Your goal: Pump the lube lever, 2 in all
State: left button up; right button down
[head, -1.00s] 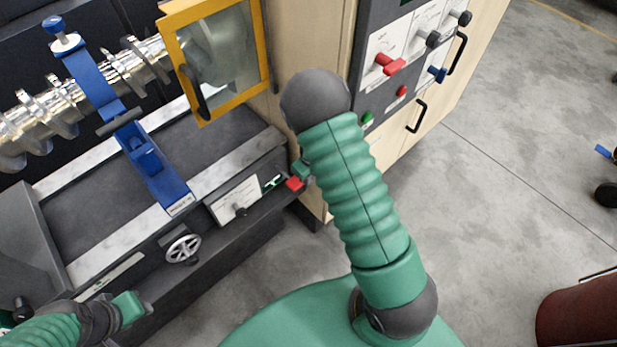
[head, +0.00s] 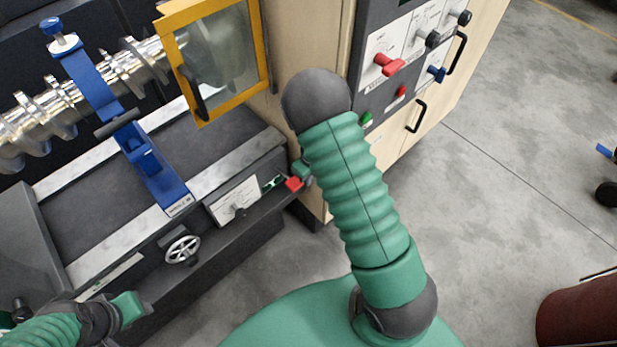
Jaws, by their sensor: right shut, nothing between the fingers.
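A small lever with a red grip (head: 294,184) sticks out at the right end of the machine's front, beside a white dial plate (head: 235,200). I take it for the lube lever. My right gripper (head: 303,172) is at the red grip, mostly hidden behind my own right arm. It is shut with nothing held; whether it touches the grip cannot be told. My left gripper (head: 130,308) is at the lower left, in front of the machine bed and away from the lever. Its fingertips are too small and turned to show their opening.
A metal shaft (head: 130,72) lies under a blue steady rest (head: 92,85) and a yellow-framed guard (head: 262,75). A handwheel (head: 182,249) is on the machine front. A control cabinet (head: 400,60) with switches stands right. A dark red barrel (head: 580,315) is at lower right; floor between is clear.

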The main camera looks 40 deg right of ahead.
aim_at(286, 176)
jog(key=i+j+z, duration=0.5)
jog(key=j, duration=0.3)
jog(key=i+j+z, duration=0.25)
jog(key=j, duration=0.25)
jog(key=i, duration=0.1)
